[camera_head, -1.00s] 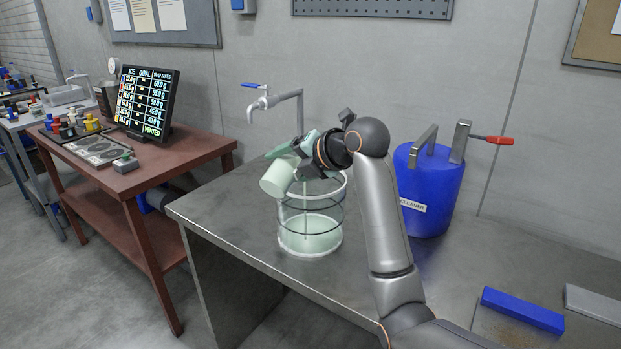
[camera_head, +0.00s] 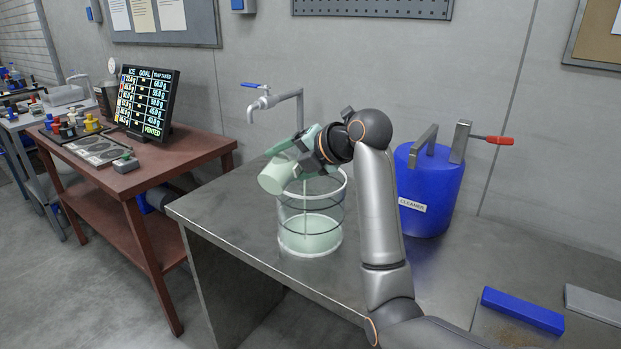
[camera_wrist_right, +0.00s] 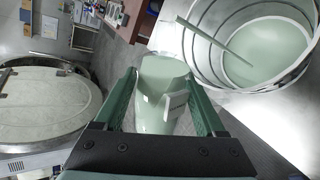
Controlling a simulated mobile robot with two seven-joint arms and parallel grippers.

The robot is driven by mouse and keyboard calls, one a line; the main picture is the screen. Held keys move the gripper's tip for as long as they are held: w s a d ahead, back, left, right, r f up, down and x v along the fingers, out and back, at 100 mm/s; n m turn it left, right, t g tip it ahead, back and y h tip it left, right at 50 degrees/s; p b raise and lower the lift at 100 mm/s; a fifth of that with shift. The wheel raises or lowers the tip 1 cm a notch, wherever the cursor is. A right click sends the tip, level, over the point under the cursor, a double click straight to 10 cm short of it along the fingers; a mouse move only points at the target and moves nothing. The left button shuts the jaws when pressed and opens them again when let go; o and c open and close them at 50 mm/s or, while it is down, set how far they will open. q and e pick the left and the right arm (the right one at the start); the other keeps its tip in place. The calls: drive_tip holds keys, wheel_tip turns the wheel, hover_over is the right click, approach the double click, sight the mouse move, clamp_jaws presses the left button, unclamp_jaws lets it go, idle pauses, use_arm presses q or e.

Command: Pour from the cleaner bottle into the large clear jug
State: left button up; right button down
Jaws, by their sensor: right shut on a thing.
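The large clear jug (camera_head: 311,232) stands upright on the steel bench, with pale green liquid in its lower part and dark bands around it. My right gripper (camera_head: 305,151) is shut on a pale green bottle (camera_head: 275,178), held tilted at the jug's upper left rim. The bottle also shows between the green fingers of my right gripper (camera_wrist_right: 168,110) in the right wrist view, with the jug (camera_wrist_right: 262,45) beside it. A thin pale line runs down inside the jug; I cannot tell if it is a rod or a stream. My left gripper is not in view.
A blue container (camera_head: 428,190) labelled CLEANER stands on the bench (camera_head: 240,215) to the right. A tap (camera_head: 265,103) is behind the jug. A blue bar (camera_head: 522,310) lies at front right. A red-brown table (camera_head: 150,170) with a display (camera_head: 148,102) stands left.

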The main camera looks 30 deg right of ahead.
drive_tip(key=shift+w+d+f+m+g+y, duration=0.2)
drive_tip(key=shift+w+d+m+g+y, duration=0.1)
drive_tip(key=shift+d+m+y, duration=0.25)
idle(1.4)
drive_tip(key=shift+d+f, duration=0.1)
drive_tip(key=shift+f, duration=0.05)
idle(1.0)
